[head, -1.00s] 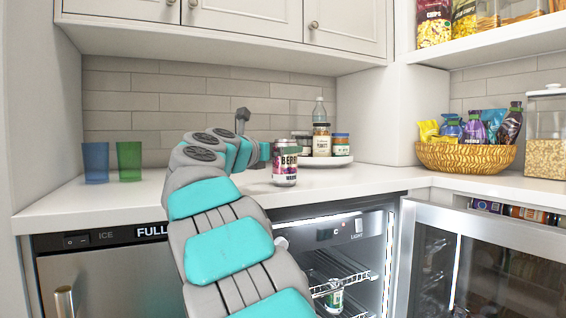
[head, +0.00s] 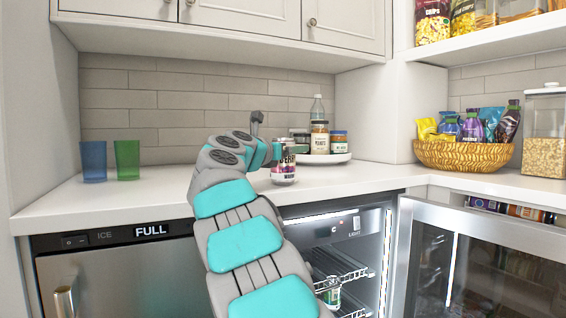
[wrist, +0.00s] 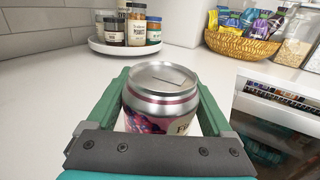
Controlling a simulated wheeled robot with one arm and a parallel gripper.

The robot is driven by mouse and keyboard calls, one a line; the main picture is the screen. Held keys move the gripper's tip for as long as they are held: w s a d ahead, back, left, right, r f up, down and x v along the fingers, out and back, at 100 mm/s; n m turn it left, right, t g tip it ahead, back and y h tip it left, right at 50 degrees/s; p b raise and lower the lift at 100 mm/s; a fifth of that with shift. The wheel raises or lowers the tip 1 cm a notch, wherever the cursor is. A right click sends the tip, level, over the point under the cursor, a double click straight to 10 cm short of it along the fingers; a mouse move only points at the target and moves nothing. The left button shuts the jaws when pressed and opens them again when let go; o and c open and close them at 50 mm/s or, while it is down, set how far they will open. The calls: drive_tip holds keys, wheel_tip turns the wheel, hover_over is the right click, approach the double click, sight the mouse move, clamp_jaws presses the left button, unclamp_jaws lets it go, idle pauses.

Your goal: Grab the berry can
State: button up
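The berry can (head: 284,172), silver-topped with a pale and purple label, stands upright on the white counter. My gripper (head: 270,152) is at the can's left side in the head view, and my arm hides part of that area. In the wrist view, the can (wrist: 160,92) sits between the two green fingers of my gripper (wrist: 162,90). The fingers look spread around it, with a narrow gap showing low on the left side. The can's lower part is hidden behind the gripper's grey palm bar.
A round white tray (head: 335,159) with jars and a bottle stands behind the can. A woven snack basket (head: 464,155) is to the right. Blue (head: 94,162) and green (head: 127,160) cups stand left. The fridge door (head: 480,262) hangs open below the counter.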

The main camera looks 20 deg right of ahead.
clamp_jaws()
idle(0.5)
drive_tip(key=shift+r, duration=0.1)
drive_tip(key=shift+w+a+r, duration=0.1)
drive_tip(key=shift+a+r, duration=0.05)
drive_tip(key=shift+r, duration=0.35)
wheel_tip(320, 180, up, 9)
drive_tip(key=p, duration=0.4)
drive_tip(key=shift+f, duration=0.15)
